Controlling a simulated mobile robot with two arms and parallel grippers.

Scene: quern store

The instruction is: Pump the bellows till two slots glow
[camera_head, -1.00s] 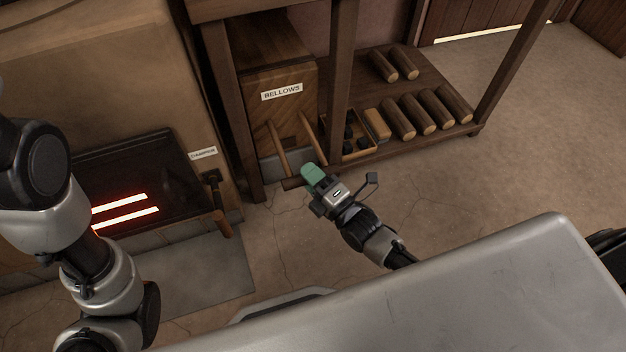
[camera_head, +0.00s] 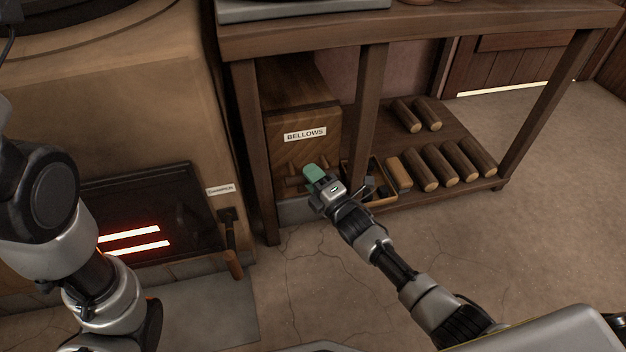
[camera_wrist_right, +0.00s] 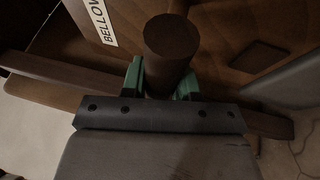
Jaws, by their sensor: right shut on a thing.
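The bellows (camera_head: 318,150) are a wooden box with a "BELLOWS" label, standing under the bench at centre. My right gripper (camera_head: 314,176) is at the front of the box, its green fingers shut on the bellows handle. In the right wrist view the round dark end of the handle (camera_wrist_right: 171,40) sits between the green fingers (camera_wrist_right: 160,80). Two slots (camera_head: 134,240) in the dark firebox front (camera_head: 195,214) at the left glow bright white with red around them. My left arm crosses the left edge; its gripper is out of view.
A damper lever (camera_head: 230,240) hangs beside the firebox. Several logs (camera_head: 440,167) and a small wooden tray (camera_head: 381,203) lie on the low shelf right of the bellows. The bench posts (camera_head: 365,115) stand close to my right arm. The floor at right is open.

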